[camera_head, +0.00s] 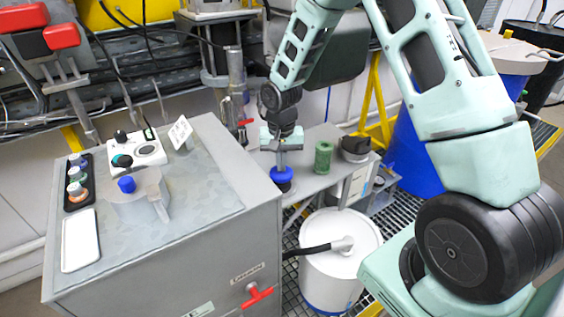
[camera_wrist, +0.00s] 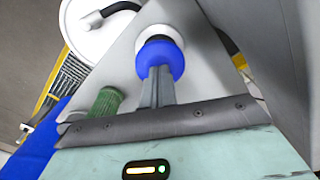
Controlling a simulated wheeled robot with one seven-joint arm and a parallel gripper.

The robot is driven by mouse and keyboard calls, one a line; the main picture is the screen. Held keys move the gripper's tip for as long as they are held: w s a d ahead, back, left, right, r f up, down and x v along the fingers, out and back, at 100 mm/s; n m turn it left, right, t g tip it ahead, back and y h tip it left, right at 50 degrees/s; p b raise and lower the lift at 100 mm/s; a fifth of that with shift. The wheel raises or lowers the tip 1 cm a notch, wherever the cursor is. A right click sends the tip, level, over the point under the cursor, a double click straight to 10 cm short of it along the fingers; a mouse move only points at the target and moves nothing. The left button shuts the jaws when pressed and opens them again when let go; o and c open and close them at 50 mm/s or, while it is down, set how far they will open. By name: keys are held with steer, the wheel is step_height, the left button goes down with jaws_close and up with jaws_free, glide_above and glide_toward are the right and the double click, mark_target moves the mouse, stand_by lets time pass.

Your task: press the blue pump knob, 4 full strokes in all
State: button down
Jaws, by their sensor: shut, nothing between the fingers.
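The blue pump knob (camera_head: 282,178) stands upright at the near-left end of the grey bench, beside the metal cabinet. In the wrist view the round blue knob (camera_wrist: 172,56) shows with a white ring around its far side. My gripper (camera_head: 282,165) points straight down over the knob, its fingers together and empty. In the wrist view the fingertips (camera_wrist: 158,72) overlap the knob's near part and hide some of it. They are at or very close to its top; I cannot tell whether they touch.
A green ribbed cylinder (camera_head: 323,157) and a dark rounded object (camera_head: 355,148) stand on the bench right of the knob. A white drum (camera_head: 340,262) with a black hose stands below. The grey cabinet (camera_head: 215,190) on the left carries a jug with another blue cap (camera_head: 127,184).

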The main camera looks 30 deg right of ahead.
steer(key=shift+r, duration=0.1)
steer(key=shift+r+p, duration=1.8)
steer(key=shift+r, duration=0.4)
steer(key=shift+f, duration=0.15)
steer(key=shift+f+b, duration=1.75)
steer(key=shift+f, duration=0.55)
steer(key=shift+r, duration=0.1)
steer(key=shift+r+p, duration=1.85)
steer(key=shift+r, duration=0.45)
steer(key=shift+f, duration=0.15)
